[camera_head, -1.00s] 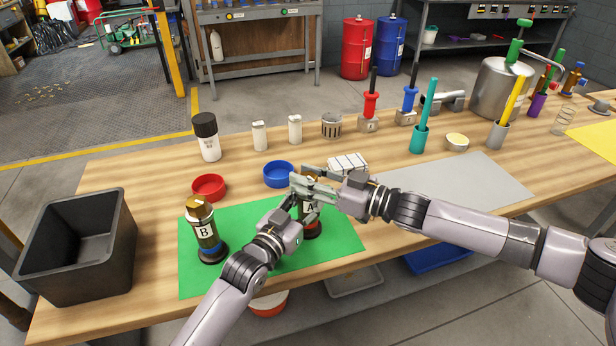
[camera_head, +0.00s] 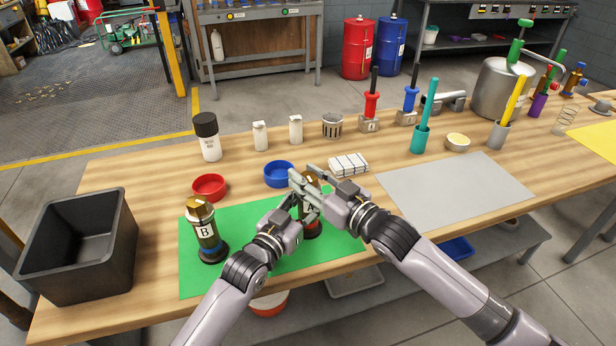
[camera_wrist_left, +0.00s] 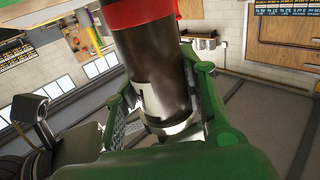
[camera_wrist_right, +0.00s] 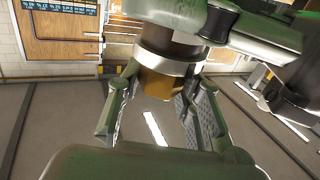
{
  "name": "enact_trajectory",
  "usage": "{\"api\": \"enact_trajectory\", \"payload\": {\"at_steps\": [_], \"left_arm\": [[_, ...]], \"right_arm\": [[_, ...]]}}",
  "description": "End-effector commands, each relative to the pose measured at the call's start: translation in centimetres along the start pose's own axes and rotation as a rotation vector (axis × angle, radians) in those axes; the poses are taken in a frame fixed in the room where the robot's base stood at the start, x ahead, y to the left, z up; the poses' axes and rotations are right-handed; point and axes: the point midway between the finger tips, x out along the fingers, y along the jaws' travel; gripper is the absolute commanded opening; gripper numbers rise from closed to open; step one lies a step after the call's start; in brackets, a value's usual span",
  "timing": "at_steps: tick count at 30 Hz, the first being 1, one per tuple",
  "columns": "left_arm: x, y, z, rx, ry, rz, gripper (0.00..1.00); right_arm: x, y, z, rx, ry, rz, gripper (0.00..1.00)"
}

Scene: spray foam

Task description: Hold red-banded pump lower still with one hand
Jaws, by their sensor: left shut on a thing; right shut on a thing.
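The pump marked A (camera_head: 311,230) stands upright on the green mat (camera_head: 240,278), partly hidden behind my grippers. Its red band (camera_wrist_left: 140,12) and dark body (camera_wrist_left: 155,52) show in the left wrist view. My left gripper (camera_head: 298,208) is shut around the pump's body; its fingers show on both sides of it in the left wrist view (camera_wrist_left: 165,110). My right gripper (camera_head: 308,185) is shut on the pump's brass top; the brass hex end (camera_wrist_right: 156,86) sits between its fingers in the right wrist view.
Pump B (camera_head: 206,232) stands on the mat's left side, near a black bin (camera_head: 125,245). Red (camera_head: 209,186) and blue (camera_head: 278,173) dishes lie behind the mat. A white stack (camera_head: 348,165) and a bare grey mat (camera_head: 455,190) are to the right.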

Motion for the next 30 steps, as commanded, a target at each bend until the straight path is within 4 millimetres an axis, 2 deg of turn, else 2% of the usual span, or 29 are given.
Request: {"api": "enact_trajectory", "payload": {"at_steps": [1,8,17,18,27,30], "left_arm": [[0.05,0.34,0.07,0.001,-0.003,0.005,0.0],[0.06,0.37,0.08,0.001,-0.003,0.006,0.0],[0.05,0.31,0.1,0.0,-0.003,0.005,0.0],[0.05,0.3,0.1,0.0,-0.003,0.005,0.0],[0.03,0.23,0.1,-0.002,-0.003,0.003,0.0],[0.03,0.21,0.1,-0.002,-0.003,0.003,0.0]], "right_arm": [[0.1,-0.73,-0.23,0.011,0.01,0.016,0.05],[-0.04,-0.32,-0.23,0.007,0.006,0.099,0.05],[-0.08,-0.15,-0.17,0.004,0.004,0.105,0.05],[-0.08,-0.15,-0.17,0.004,0.004,0.105,0.34],[-0.1,-0.01,-0.07,0.004,0.001,0.107,0.54],[-0.1,0.03,-0.04,0.004,0.001,0.108,0.54]]}}
